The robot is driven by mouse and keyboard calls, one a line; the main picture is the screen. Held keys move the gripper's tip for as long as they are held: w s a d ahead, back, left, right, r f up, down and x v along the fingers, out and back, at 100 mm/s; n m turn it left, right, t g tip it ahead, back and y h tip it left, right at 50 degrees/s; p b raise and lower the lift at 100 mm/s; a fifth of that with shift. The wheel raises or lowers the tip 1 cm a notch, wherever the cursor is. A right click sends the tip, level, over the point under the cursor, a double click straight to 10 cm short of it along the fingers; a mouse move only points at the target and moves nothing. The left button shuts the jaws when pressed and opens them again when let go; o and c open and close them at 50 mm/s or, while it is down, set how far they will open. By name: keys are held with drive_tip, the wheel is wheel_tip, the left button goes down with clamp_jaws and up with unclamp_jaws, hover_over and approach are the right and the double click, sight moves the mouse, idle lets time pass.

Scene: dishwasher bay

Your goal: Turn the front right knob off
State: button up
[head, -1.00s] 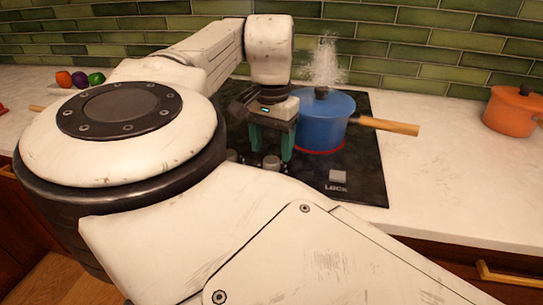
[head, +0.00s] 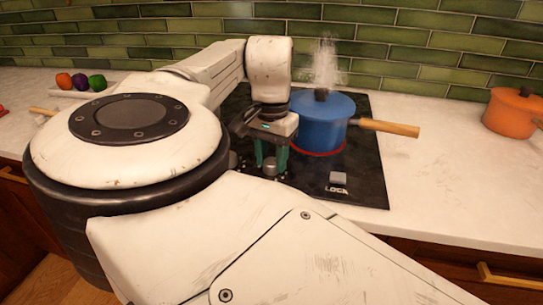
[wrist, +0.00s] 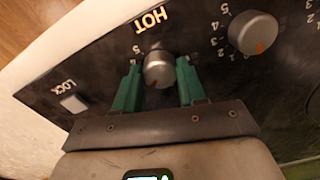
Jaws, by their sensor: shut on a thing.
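The front right knob (wrist: 158,70) is a round grey dial with an orange mark on its edge, beside the lit word HOT in the wrist view. It also shows between my fingers in the head view (head: 269,166). My gripper (head: 271,169) has two green fingers, one on each side of this knob, closed on it. In the wrist view my gripper (wrist: 159,66) hides part of the dial's numbers; a 4 and a 5 show to the left. The knob's mark points down toward my palm.
A second knob (wrist: 252,32) sits to the right in the wrist view. A blue pot (head: 322,122) steams on a red-glowing burner right beside my gripper, its wooden handle (head: 390,127) pointing right. A LOCK button (head: 338,178) lies nearby. An orange pot (head: 513,112) stands far right.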

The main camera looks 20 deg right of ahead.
drive_tip(key=c, duration=0.3)
drive_tip(key=shift+r+n+p, duration=0.15)
drive_tip(key=shift+n+p, duration=0.15)
drive_tip(key=shift+p, duration=0.35)
drive_tip(key=n+p, duration=0.1)
drive_tip(key=p, duration=0.1)
drive_tip(key=n+p, duration=0.1)
drive_tip(key=p, duration=0.1)
drive_tip(key=shift+r+n+p, duration=0.25)
drive_tip(key=shift+n+p, duration=0.05)
drive_tip(key=shift+p, duration=0.05)
drive_tip(key=n+p, duration=0.5)
drive_tip(key=p, duration=0.2)
drive_tip(key=shift+s+f+p, duration=0.1)
drive_tip(key=shift+p, duration=0.3)
drive_tip(key=n+p, duration=0.3)
drive_tip(key=p, duration=0.1)
drive_tip(key=shift+f+n, duration=0.25)
drive_tip(key=shift+n, duration=0.15)
